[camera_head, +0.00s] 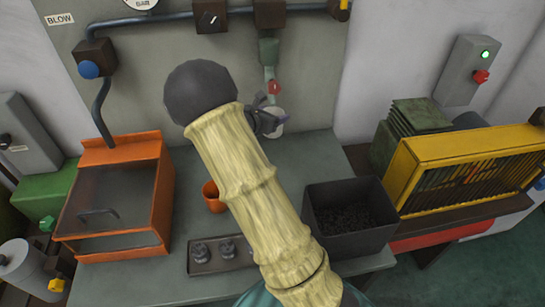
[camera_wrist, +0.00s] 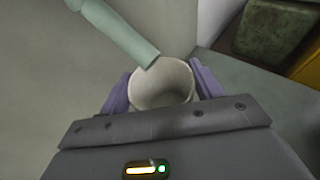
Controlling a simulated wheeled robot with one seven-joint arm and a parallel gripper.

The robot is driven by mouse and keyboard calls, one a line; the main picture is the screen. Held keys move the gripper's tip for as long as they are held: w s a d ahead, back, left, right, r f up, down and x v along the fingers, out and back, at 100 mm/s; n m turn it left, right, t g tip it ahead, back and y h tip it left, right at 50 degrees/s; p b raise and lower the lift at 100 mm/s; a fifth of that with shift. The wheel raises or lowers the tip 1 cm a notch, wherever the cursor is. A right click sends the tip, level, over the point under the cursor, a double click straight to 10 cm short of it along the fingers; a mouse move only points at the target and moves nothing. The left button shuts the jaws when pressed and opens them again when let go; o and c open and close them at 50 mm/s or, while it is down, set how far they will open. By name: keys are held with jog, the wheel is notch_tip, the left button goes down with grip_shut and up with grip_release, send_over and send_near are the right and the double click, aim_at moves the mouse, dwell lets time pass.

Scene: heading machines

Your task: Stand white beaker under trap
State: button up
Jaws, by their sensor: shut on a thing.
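My gripper (camera_wrist: 162,95) is shut on the white beaker (camera_wrist: 165,72), with one purple finger on each side of it in the wrist view. The beaker looks upright, its open mouth facing the camera, and appears empty. The trap's pale green pipe (camera_wrist: 125,35) comes down from the upper left, its lower end at the beaker's far rim. In the head view the trap (camera_head: 268,52) hangs on the grey panel with a red tap (camera_head: 274,87) below it. The beaker (camera_head: 275,125) shows partly there beside my gripper (camera_head: 272,122). My arm hides part of the bench.
An orange cup (camera_head: 213,196) stands on the grey bench (camera_head: 305,160). A tray (camera_head: 200,268) with several dark parts lies in front. A black bin (camera_head: 345,244) of dark granules stands at right, an orange hooded box (camera_head: 83,235) at left, a yellow grille (camera_head: 435,150) far right.

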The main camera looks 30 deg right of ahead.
jog(key=shift+f, duration=3.1)
jog(key=shift+f+p, duration=0.35)
jog(key=shift+f, duration=1.5)
jog(key=shift+f, duration=0.1)
jog(key=shift+f, duration=0.15)
jog(key=o, duration=1)
